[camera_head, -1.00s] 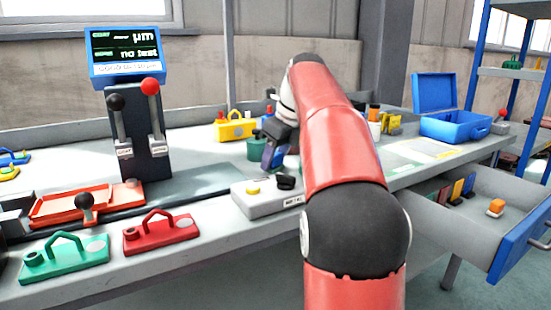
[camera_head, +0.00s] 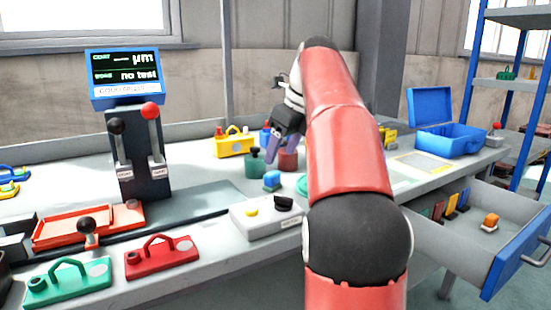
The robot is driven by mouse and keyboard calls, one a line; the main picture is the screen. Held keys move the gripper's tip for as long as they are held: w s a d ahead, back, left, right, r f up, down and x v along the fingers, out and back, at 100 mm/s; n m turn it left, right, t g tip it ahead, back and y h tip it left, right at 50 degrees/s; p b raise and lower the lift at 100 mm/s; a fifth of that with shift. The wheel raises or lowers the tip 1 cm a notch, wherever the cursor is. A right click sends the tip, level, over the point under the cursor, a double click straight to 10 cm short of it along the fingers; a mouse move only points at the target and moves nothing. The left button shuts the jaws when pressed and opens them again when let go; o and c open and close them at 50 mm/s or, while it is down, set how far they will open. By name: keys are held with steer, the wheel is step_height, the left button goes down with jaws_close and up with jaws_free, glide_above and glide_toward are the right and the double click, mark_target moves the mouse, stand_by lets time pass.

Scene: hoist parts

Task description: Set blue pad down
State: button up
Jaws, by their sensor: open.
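The blue pad (camera_head: 272,179) is a small block with a blue top and a paler lower part. It rests on the grey workbench, behind the grey two-button box. My gripper (camera_head: 273,155) is open and empty, its fingers pointing down above and just behind the pad, apart from it as far as I can see. My red arm hides part of the bench to the right of the pad.
A dark green pot (camera_head: 255,165) and a red pot (camera_head: 288,160) stand close to my gripper. The button box (camera_head: 267,217) is in front. A yellow carrier (camera_head: 234,146) stands behind. An open drawer (camera_head: 515,238) juts out at right.

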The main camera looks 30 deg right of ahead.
steer(key=p+v, duration=0.1)
steer(key=v, duration=0.3)
steer(key=shift+r, duration=0.1)
stand_by(0.4)
